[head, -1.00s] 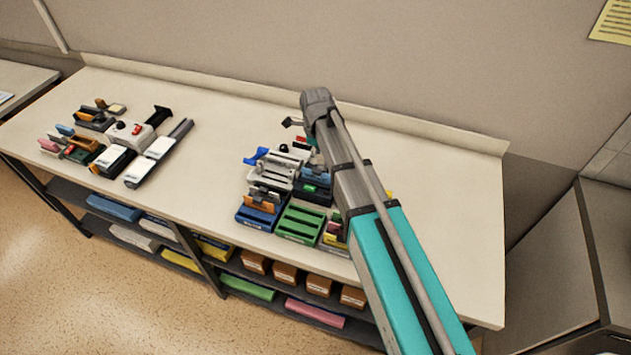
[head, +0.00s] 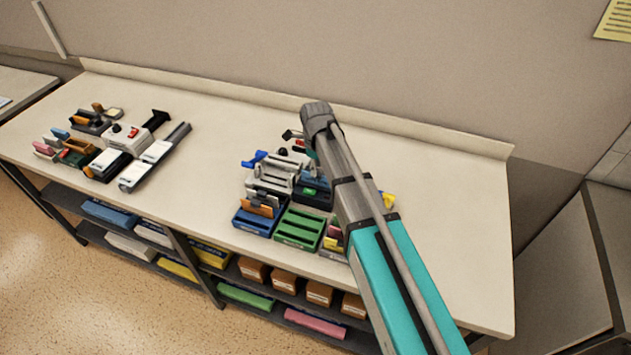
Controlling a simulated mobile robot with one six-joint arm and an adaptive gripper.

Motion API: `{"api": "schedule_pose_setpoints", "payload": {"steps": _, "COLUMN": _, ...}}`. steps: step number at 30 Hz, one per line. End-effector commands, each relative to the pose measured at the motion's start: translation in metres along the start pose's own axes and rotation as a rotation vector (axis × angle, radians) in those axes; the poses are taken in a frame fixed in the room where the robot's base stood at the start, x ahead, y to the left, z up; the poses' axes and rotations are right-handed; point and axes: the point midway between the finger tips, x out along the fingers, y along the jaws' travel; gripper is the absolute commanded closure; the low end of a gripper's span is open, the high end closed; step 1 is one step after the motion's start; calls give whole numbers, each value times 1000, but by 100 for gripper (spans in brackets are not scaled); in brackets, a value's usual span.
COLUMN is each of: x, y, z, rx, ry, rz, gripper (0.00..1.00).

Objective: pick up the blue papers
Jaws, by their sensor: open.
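A blue paper-like bundle (head: 110,214) lies flat on the upper shelf under the bench, at the left. A small upright blue piece (head: 60,133) stands in the left group on the bench top; I cannot tell whether it is paper. My gripper (head: 293,137) is mostly hidden by my own arm; only a small dark tip shows left of the wrist. It is over the back of the middle group, apart from both blue items. It is open, and I see nothing held.
The bench top (head: 420,200) is bare at the right and between the two groups. The middle group has a blue tray (head: 256,221), a green tray (head: 299,230) and grey devices (head: 276,178). Orange-brown boxes (head: 286,278) and coloured bundles fill the shelves. A wall stands behind.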

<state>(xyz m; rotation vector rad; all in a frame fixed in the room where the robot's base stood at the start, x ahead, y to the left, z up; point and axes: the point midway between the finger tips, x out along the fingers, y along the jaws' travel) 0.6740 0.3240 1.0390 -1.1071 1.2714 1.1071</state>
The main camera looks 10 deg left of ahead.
Motion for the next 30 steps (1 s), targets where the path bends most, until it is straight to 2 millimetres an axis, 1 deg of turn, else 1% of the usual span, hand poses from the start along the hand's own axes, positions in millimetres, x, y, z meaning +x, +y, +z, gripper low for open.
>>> {"api": "schedule_pose_setpoints", "payload": {"steps": 8, "x": 7, "y": 0, "z": -1, "rx": 0, "ry": 0, "rz": 0, "gripper": 53}}
{"api": "schedule_pose_setpoints", "payload": {"steps": 24, "x": 46, "y": -2, "z": -4, "rx": 1, "ry": 0, "rz": 0, "gripper": 53}}
{"api": "schedule_pose_setpoints", "payload": {"steps": 30, "x": 52, "y": -2, "z": -4, "rx": 1, "ry": 0, "rz": 0, "gripper": 53}}
